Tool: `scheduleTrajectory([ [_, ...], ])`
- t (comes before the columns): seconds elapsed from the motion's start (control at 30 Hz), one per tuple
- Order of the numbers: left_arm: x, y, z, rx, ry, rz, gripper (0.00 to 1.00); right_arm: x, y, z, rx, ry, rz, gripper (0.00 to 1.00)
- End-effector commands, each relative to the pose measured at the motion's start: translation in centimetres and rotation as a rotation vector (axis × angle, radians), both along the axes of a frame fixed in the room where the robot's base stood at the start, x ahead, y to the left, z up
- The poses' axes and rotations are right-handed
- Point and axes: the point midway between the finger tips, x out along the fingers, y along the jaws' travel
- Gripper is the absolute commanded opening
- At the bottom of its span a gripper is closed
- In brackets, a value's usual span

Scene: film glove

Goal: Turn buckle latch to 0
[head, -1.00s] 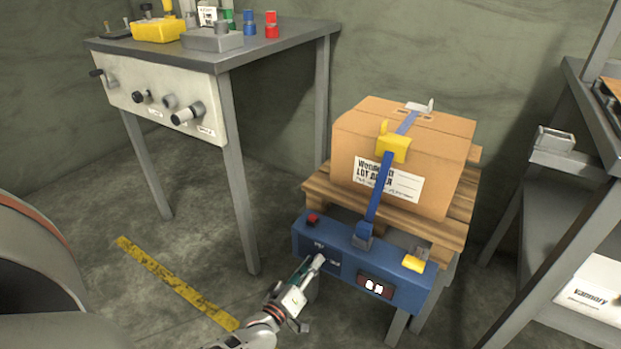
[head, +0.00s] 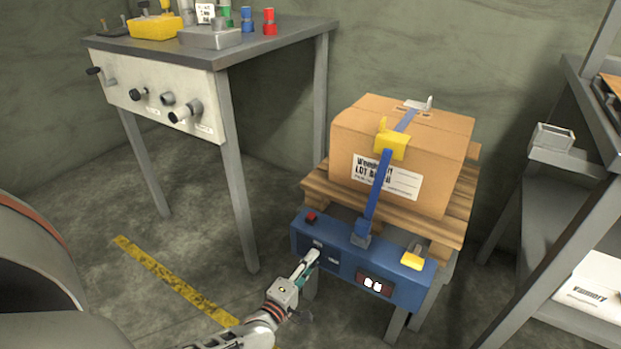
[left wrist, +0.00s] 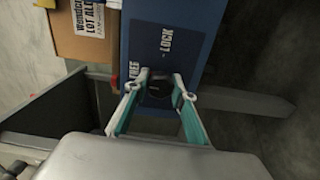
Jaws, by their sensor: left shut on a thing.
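My left gripper (head: 311,258) is at the left part of that front. In the left wrist view its fingertips (left wrist: 160,82) are on either side of the knob, and it is shut on it. The fingers partly hide the knob, so its exact angle cannot be told. My right gripper is not in view.
A cardboard box (head: 440,140) on a wooden pallet (head: 455,222) stands behind the blue unit, with a blue strap (head: 378,190) over it. A grey bench (head: 270,43) stands at the left, a shelf rack (head: 540,230) at the right. Floor between bench and unit is clear.

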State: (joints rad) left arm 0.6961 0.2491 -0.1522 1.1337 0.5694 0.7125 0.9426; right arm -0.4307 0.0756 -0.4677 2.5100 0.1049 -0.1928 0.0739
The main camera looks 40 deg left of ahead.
Motion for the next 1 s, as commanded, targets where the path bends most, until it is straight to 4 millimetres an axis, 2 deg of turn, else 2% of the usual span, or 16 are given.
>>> scheduleTrajectory([
  [0.67,-0.03,-0.02,-0.04,-0.057,-0.013,0.0,0.03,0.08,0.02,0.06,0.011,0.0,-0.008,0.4],
  [0.7,-0.02,-0.02,-0.04,-0.056,-0.012,0.0,0.35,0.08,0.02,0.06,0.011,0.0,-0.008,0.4],
  [0.73,-0.02,-0.02,-0.04,-0.056,-0.012,0.0,0.42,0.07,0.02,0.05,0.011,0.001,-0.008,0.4],
  [1.0,-0.02,-0.01,-0.03,-0.055,-0.012,0.0,0.42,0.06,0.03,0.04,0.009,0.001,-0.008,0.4],
])
